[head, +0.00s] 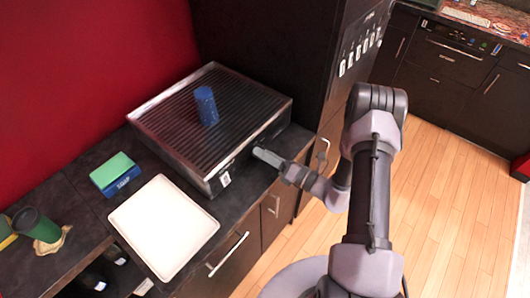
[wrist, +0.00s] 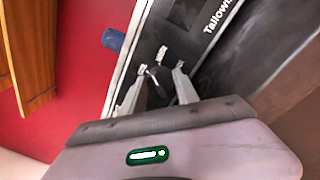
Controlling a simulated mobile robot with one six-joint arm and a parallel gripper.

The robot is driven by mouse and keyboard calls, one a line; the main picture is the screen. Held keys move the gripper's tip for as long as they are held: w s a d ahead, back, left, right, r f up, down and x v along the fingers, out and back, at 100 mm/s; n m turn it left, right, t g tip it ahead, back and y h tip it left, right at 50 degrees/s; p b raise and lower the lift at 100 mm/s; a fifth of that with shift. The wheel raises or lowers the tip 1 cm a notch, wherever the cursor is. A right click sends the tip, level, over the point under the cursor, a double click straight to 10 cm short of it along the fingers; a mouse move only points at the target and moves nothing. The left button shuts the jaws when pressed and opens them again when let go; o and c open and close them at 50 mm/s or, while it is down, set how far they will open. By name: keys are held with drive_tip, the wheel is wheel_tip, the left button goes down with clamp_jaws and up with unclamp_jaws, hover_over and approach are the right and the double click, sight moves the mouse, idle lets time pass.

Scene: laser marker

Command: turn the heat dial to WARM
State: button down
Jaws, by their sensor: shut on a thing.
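The heat dial is on the front panel of a ribbed-top grill (head: 165,119). In the wrist view the dark dial (wrist: 156,76) sits between the two fingers of my gripper (wrist: 155,90), with small white labels around it. My gripper (head: 258,153) reaches the grill's front from the right in the head view and is shut on the dial. The gripper hides the dial there. The label words are too small to read, so I cannot tell the dial's setting.
A blue cup (head: 206,106) stands upright on the grill top. A tall dark cabinet (head: 270,50) stands behind the grill. Open wooden floor is at right.

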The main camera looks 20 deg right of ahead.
drive_tip(key=shift+f+m+t+p, duration=0.1)
drive_tip(key=shift+m+t+p, duration=0.25)
drive_tip(key=shift+m, duration=1.85)
drive_tip(key=c, duration=0.9)
unclamp_jaws()
